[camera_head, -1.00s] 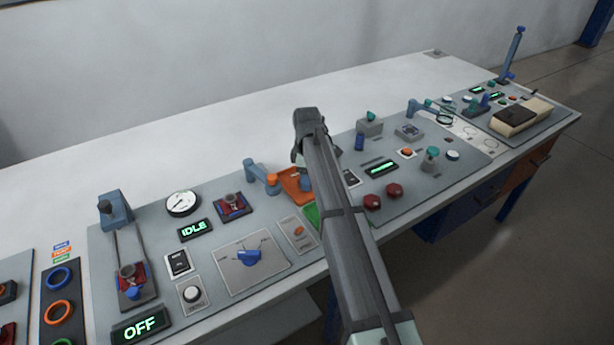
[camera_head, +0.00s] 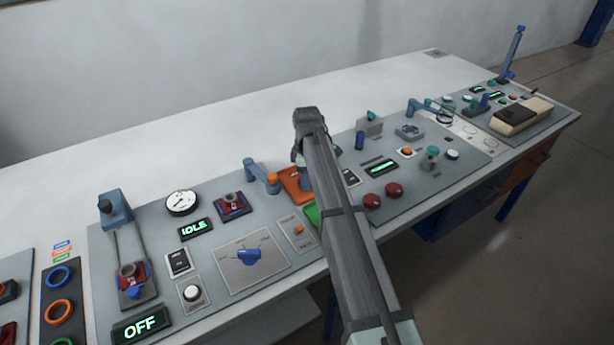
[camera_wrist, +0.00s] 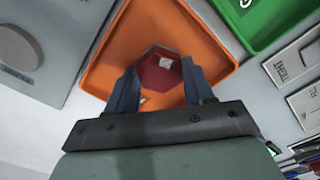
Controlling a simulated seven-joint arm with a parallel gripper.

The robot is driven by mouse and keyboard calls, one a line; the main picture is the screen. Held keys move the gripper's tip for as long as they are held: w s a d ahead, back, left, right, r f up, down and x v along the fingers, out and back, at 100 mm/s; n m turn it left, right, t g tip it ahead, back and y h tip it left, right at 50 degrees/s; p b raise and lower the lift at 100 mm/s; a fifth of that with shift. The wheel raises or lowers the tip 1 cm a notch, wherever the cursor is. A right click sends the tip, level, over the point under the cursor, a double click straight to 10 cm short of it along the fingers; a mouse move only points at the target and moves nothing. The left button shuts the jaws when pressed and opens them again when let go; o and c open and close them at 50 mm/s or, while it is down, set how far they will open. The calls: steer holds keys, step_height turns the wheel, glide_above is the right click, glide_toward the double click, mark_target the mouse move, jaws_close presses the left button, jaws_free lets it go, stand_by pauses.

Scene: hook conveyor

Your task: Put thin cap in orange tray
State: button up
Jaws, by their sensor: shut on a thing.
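In the wrist view, my gripper (camera_wrist: 159,67) has its two blue fingers on either side of a red octagonal cap (camera_wrist: 158,80) with a small pale square mark on its face. It is shut on this cap. The cap shows against the floor of the orange tray (camera_wrist: 118,45), within its outline. I cannot tell whether it touches the floor. In the head view, the orange tray (camera_head: 292,183) is partly covered by my arm, which hides most of the gripper and the cap.
A green tray (camera_wrist: 268,18) lies beside the orange one at its right. Two red octagonal pieces (camera_head: 394,190) sit on the panel right of my arm. A blue post with an arm (camera_head: 255,175) stands left of the orange tray. The white table behind is clear.

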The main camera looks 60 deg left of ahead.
steer(key=o, duration=1.3)
steer(key=shift+o, duration=0.6)
steer(key=shift+o, duration=1.3)
steer(key=shift+r, duration=3.5)
steer(key=shift+w, duration=0.1)
